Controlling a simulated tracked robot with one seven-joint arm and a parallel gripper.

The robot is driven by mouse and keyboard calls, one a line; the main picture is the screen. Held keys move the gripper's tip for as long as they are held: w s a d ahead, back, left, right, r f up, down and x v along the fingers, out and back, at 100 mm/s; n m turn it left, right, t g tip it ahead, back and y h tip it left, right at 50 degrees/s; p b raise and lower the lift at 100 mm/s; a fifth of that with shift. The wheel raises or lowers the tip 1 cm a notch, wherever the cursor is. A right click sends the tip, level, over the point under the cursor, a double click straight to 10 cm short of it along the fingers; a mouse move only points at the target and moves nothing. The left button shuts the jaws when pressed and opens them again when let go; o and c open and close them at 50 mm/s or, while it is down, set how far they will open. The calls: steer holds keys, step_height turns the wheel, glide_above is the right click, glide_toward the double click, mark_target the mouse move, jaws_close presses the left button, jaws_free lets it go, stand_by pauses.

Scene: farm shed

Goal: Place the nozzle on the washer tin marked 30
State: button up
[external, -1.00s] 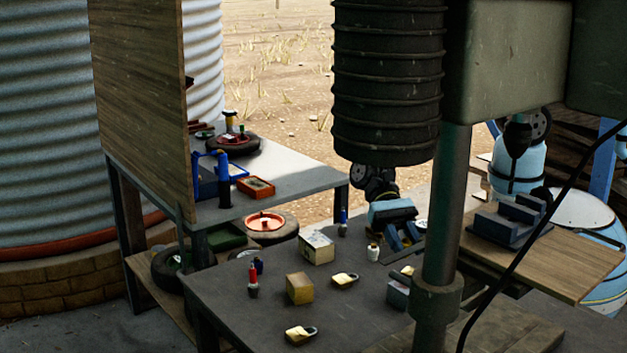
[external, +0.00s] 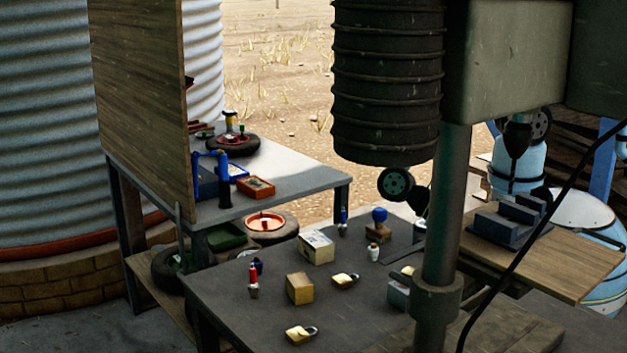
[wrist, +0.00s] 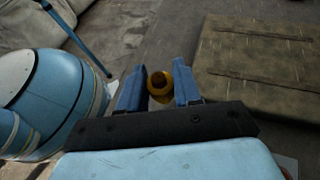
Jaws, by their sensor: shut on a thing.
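In the wrist view my gripper (wrist: 159,78) has its two blue fingers closed around a small round yellow-orange piece with a dark centre, seen end-on; it appears to be the nozzle (wrist: 159,88). Its lower part is hidden. I cannot make out a washer tin marked 30 in either view.
The dark workbench (external: 230,296) holds a yellow block (external: 299,289), a cardboard box (external: 317,247), padlocks (external: 301,334), a blue-knobbed stamp (external: 379,228) and small bottles.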

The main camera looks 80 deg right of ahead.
steer(key=s+d+f+n+t+h, duration=0.1)
steer(key=s+d+n+t+h, duration=0.15)
steer(key=d+n+h, duration=0.6)
steer(key=s+d+f+n+t+h, duration=0.1)
steer(key=s+d+n+t+h, duration=0.15)
steer(key=d+n+h, duration=0.55)
steer(key=w+d+r+n+t+h, duration=0.2)
steer(key=w+d+n+t, duration=0.4)
steer(key=w+n+t, duration=0.4)
steer(key=w+a+r+n+t+y, duration=0.4)
steer(key=a+n+t+y, duration=0.1)
steer(key=n+t, duration=0.25)
steer(key=shift+m+t, duration=0.35)
steer(key=shift+m, duration=0.05)
steer(key=shift+w+d+f, duration=0.1)
steer(key=shift+f, duration=1.8)
steer(key=shift+w+d+f, duration=0.1)
steer(key=shift+f, duration=1.75)
steer(key=o, duration=1)
steer(key=shift+a, duration=0.1)
